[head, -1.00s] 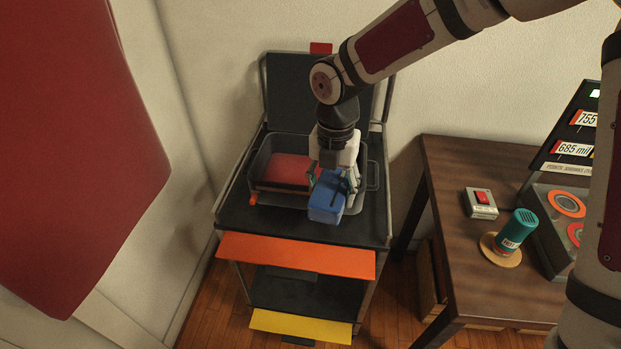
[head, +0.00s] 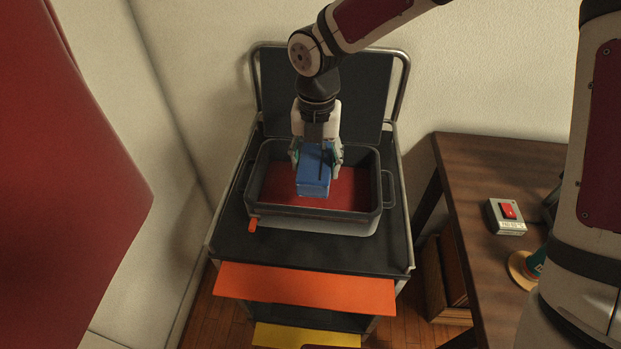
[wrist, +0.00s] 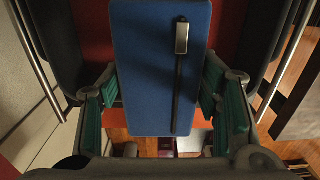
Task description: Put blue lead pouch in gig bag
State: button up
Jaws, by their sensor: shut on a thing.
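The blue lead pouch (head: 313,182) is a blue block-like pouch. My gripper (head: 316,158) is shut on it, with a finger on each side, above the gig bag (head: 310,212). The gig bag is a dark open container with side handles and a red inside, on the cart's top. In the wrist view the pouch (wrist: 160,70) fills the middle, with a dark strip and a metal tab on its face. The teal finger pads of my gripper (wrist: 158,100) flank it. I cannot tell whether the pouch touches the bag's floor.
The black-topped cart (head: 300,252) has an orange front flap (head: 305,287) and a raised back panel. A wooden table (head: 480,200) stands to the right with a red-button box (head: 507,216) and a teal object partly hidden by my arm. A wall is close behind.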

jog(key=b, duration=0.1)
send_over(314, 202)
notch_tip(314, 202, down, 6)
jog(key=shift+f+b, duration=0.45)
jog(key=shift+f, duration=1.5)
jog(key=shift+f, duration=0.15)
jog(key=o, duration=1.2)
jog(key=shift+o, duration=0.2)
notch_tip(314, 202, up, 12)
jog(key=shift+r+p, duration=0.2)
jog(key=shift+p, duration=0.95)
jog(key=shift+d, duration=0.1)
